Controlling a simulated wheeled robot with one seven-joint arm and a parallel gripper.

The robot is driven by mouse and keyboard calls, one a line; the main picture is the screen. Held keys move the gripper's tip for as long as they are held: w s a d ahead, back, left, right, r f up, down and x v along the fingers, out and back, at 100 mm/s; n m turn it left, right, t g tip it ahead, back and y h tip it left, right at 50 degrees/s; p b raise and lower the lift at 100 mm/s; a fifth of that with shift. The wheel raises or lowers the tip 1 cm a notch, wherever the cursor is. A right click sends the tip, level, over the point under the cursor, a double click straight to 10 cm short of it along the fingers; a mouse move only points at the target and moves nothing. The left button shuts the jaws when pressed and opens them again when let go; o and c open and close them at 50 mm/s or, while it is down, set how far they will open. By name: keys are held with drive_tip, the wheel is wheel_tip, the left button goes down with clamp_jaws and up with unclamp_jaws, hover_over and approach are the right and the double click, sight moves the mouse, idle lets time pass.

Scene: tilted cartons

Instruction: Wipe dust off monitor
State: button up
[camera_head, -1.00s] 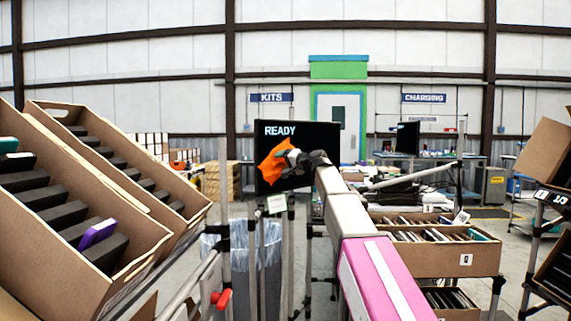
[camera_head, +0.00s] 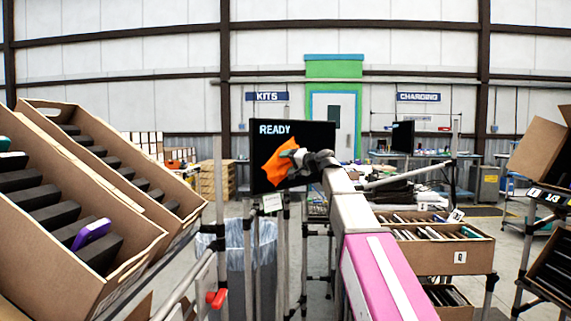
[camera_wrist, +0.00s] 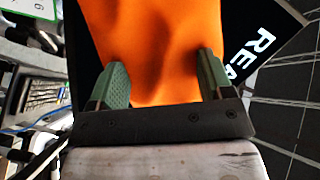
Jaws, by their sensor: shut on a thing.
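The monitor (camera_head: 318,136) is a black screen showing the word READY, standing ahead in the middle of the head view. Part of its screen also shows in the wrist view (camera_wrist: 270,30), behind the cloth. An orange cloth (camera_head: 279,160) hangs in front of the left part of the screen. My gripper (camera_head: 298,157) is shut on the cloth, whose orange fabric (camera_wrist: 155,50) spreads between and beyond the green fingers in the wrist view. I cannot tell whether the cloth touches the screen. No dust can be made out.
Tilted cartons (camera_head: 150,250) with dark devices fill the left. A lined bin (camera_head: 255,265) stands below the monitor. A carton of devices (camera_head: 425,255) is to the right of my arm, and more tilted cartons (camera_head: 540,145) stand at the far right.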

drive_tip(key=shift+v, duration=1.5)
drive_tip(key=shift+s+a+f, duration=0.1)
drive_tip(key=shift+s+f, duration=0.05)
drive_tip(key=shift+a, duration=0.15)
drive_tip(key=shift+w+d+r+x, duration=0.1)
drive_tip(key=shift+w+x, duration=0.05)
drive_tip(key=shift+x, duration=0.95)
drive_tip(key=shift+w+d+r+x, duration=0.1)
drive_tip(key=shift+x, duration=1)
drive_tip(key=shift+w+d+r+x, duration=0.1)
drive_tip(key=shift+w+x, duration=0.05)
drive_tip(key=shift+x, duration=0.95)
drive_tip(key=shift+x, duration=1.05)
drive_tip(key=shift+w+d+r, duration=0.1)
drive_tip(key=shift+w+d, duration=0.1)
drive_tip(key=w+d, duration=0.2)
drive_tip(key=shift+w+d, duration=0.3)
